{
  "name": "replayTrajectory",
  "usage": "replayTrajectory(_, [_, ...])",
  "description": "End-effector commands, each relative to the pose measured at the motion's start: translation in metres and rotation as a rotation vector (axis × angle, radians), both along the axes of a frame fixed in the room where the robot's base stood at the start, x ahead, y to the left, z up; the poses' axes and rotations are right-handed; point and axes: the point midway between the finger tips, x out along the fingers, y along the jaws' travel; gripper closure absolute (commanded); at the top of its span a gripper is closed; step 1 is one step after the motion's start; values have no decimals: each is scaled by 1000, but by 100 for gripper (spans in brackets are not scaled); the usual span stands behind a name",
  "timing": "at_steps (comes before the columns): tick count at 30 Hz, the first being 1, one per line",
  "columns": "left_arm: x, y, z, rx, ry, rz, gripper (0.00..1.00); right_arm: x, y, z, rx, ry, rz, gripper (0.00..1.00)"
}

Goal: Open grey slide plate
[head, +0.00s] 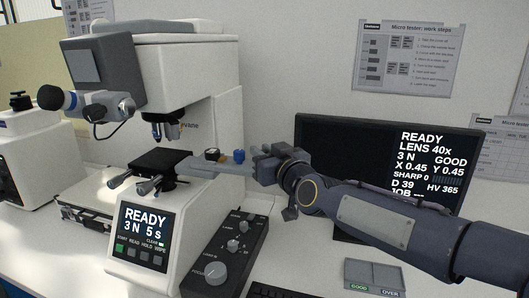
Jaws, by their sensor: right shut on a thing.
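The grey slide plate (212,165) is a flat light-grey strip running from the right side of the black stage (160,161) of the white tester. A dark piece with a tan top (212,154) and a small blue piece (239,156) sit at its back edge. My right gripper (255,168) comes in from the right and is shut at the right end of the plate. Its fingertips are small and partly hidden, so the exact grip is hard to see. My left gripper is not in view.
The white tester (195,75) has lenses (162,128) above the stage and a lit panel (143,235) in front. A black control box (226,250) stands below the plate. A monitor (335,140) is behind my right arm. A grey tray (374,273) lies at front right.

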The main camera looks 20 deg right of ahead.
Motion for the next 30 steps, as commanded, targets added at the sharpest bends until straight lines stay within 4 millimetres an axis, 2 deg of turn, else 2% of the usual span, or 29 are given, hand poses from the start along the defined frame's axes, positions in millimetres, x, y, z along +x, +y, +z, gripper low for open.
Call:
replayTrajectory(5, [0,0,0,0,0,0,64,0,1,-1,1,1,1,100])
replayTrajectory(6, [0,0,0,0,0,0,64,0,1,-1,1,2,2,80])
replayTrajectory(10, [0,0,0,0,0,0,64,0,1,-1,0,1,1,63])
replayTrajectory(20, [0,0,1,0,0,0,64,-3,0,1,0,-1,1,62])
replayTrajectory(23, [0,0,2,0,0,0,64,-14,-3,2,0,-1,1,62])
replayTrajectory(30, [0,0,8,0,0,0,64,-54,-11,1,0,-1,0,62])
